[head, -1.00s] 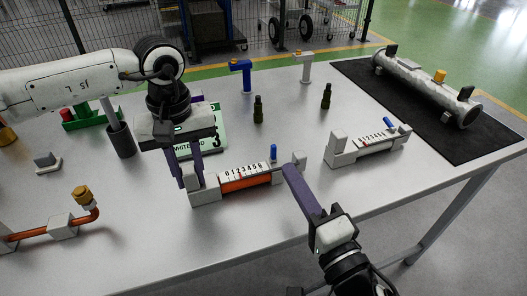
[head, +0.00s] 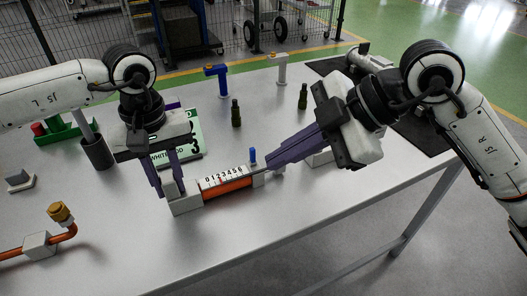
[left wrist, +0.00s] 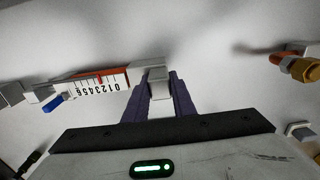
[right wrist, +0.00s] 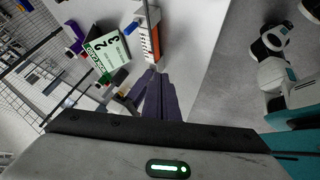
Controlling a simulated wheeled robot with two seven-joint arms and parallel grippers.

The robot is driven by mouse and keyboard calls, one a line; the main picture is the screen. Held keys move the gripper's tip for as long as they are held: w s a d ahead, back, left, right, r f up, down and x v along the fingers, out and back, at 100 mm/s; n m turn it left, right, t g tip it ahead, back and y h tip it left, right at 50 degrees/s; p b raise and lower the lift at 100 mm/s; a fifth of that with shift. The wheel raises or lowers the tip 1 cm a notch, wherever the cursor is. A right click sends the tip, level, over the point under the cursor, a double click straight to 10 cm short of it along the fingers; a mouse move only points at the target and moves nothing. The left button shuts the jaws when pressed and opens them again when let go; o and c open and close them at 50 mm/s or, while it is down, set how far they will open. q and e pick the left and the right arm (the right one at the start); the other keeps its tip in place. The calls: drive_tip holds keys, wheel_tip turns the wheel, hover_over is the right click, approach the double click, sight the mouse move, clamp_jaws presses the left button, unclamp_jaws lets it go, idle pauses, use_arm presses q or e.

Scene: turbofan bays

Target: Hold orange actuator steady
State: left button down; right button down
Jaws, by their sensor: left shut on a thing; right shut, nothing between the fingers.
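The orange actuator (head: 229,196), with a white numbered scale and a blue lever (head: 252,156), lies on the table. In the left wrist view the actuator (left wrist: 98,76) extends left from my fingers. My left gripper (head: 174,190) is shut on the grey block at its left end; that block (left wrist: 160,80) shows between the fingers in the left wrist view. My right gripper (head: 271,166) is shut and empty, its tips at the actuator's right end, from the right. The actuator also shows ahead of it in the right wrist view (right wrist: 154,45). I cannot tell whether the tips touch it.
Dark bottles (head: 236,113), a blue tool (head: 217,78), a green numbered card (head: 190,143) and a dark cup (head: 97,153) stand behind. A copper pipe (head: 66,234) is at front left. The front table is clear.

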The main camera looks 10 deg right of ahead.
sight(253, 156)
drive_tip(key=d, duration=0.1)
drive_tip(key=w+d+h, duration=0.1)
drive_tip(key=d, duration=0.1)
drive_tip(key=d+t+h, duration=0.1)
drive_tip(key=shift+w+d+r, duration=0.15)
drive_tip(key=shift+w+r, duration=0.2)
drive_tip(key=shift+w, duration=0.05)
drive_tip(key=w+a+f, duration=0.6)
drive_tip(key=w+f, duration=0.1)
drive_tip(key=f, duration=0.1)
drive_tip(key=shift+w, duration=0.15)
